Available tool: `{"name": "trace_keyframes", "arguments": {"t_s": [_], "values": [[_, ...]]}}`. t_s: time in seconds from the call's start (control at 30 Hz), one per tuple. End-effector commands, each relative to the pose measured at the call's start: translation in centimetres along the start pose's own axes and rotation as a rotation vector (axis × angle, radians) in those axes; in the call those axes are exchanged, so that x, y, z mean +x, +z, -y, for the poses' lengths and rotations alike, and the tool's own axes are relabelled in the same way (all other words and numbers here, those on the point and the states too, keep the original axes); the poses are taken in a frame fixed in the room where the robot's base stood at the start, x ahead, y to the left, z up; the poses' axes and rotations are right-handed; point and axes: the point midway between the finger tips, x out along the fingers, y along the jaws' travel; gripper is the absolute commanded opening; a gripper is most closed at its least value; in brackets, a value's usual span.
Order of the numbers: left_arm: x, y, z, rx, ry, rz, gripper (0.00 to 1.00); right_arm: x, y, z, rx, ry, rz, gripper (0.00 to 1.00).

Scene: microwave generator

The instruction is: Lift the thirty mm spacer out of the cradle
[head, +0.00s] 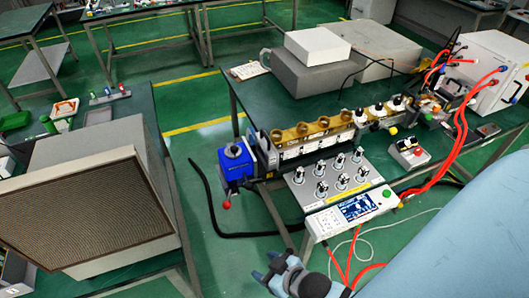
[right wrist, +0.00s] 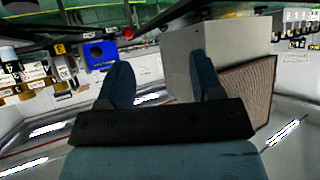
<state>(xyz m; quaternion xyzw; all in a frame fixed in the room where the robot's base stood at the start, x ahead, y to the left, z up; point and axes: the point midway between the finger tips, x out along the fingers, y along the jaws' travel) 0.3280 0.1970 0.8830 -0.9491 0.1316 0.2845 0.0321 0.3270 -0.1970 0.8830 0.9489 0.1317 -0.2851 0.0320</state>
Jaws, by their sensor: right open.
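My right gripper (head: 276,268) is at the bottom middle of the head view, in front of the green bench's near edge. In the right wrist view its two blue fingers (right wrist: 162,82) stand apart with nothing between them. A dark rack of small pieces with blue, green and red parts (head: 108,97) lies on the left table, too small to read. A row of brass-topped blocks (head: 312,138) stands on the bench, beside a blue box (head: 236,163). My left gripper does not show.
A grey box with a mesh face (head: 95,205) fills the left table's near part. A panel of knobs (head: 330,180) and a display unit (head: 345,213) sit at the bench's front edge. Red cables (head: 462,130) run to a white cabinet (head: 490,70). Green floor lies between the tables.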

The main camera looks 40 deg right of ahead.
Motion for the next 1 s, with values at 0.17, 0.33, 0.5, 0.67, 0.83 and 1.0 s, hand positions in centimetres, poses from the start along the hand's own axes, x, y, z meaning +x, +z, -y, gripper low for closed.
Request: {"name": "trace_keyframes", "arguments": {"t_s": [0.17,0.33,0.5,0.67,0.83,1.0], "values": [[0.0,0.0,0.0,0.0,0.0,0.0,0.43,0.0,0.0,0.0,0.0,0.0,0.0,0.6],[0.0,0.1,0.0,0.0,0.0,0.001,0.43,0.0,0.0,0.1,0.002,-0.003,-0.001,0.47],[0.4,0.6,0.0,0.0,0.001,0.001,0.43,1.1,-1.0,-0.5,0.154,-0.016,-0.055,0.46],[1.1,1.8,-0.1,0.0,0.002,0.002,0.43,3.3,-4.1,-2.4,0.576,-0.068,-0.206,0.46],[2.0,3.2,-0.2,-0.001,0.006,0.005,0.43,5.3,-8.2,-6.4,1.165,-0.173,-0.418,0.46],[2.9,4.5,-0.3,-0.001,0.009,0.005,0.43,6.5,-11.4,-11.6,1.749,-0.327,-0.636,0.46]]}}
